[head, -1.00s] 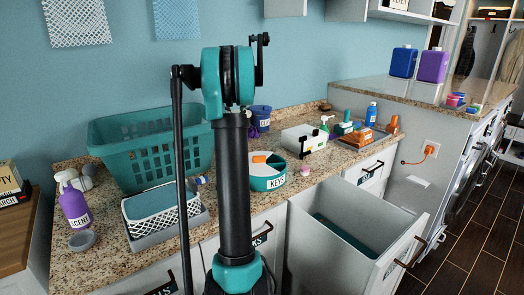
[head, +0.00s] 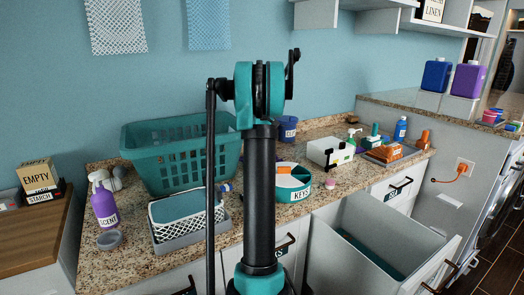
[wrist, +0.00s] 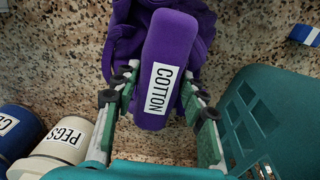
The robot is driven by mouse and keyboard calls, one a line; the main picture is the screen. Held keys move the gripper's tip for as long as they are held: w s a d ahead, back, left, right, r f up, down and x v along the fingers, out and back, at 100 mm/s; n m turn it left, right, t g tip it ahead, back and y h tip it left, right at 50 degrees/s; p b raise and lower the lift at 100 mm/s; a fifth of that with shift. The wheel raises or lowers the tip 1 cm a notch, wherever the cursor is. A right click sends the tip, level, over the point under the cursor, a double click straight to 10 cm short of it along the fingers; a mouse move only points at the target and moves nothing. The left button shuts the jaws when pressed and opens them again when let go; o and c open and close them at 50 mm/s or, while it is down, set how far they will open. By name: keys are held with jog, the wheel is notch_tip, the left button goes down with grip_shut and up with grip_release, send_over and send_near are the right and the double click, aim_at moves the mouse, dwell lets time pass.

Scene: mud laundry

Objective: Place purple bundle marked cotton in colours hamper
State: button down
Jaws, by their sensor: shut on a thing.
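The purple bundle (wrist: 168,55) with a white COTTON label fills the middle of the wrist view. My gripper (wrist: 162,92) is shut on it, with a finger on each side of the labelled part. Folds of purple cloth lie behind it over the speckled counter. In the head view my arm hides the gripper and most of the area behind it. A white pull-out bin (head: 372,228) stands open at the counter front, teal inside. I cannot read any label naming it the colours hamper.
A teal basket (head: 160,155) stands on the counter beside my arm; a teal wall with openings also shows in the wrist view (wrist: 270,115). A PEGS jar (wrist: 55,145) is lower left. The KEYS dish (head: 291,190) and a scent spray bottle (head: 105,208) stand on the counter.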

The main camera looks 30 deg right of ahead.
jog(key=c, duration=1.3)
grip_release()
jog(key=shift+f, duration=0.1)
jog(key=o, duration=0.4)
jog(key=shift+o, duration=0.2)
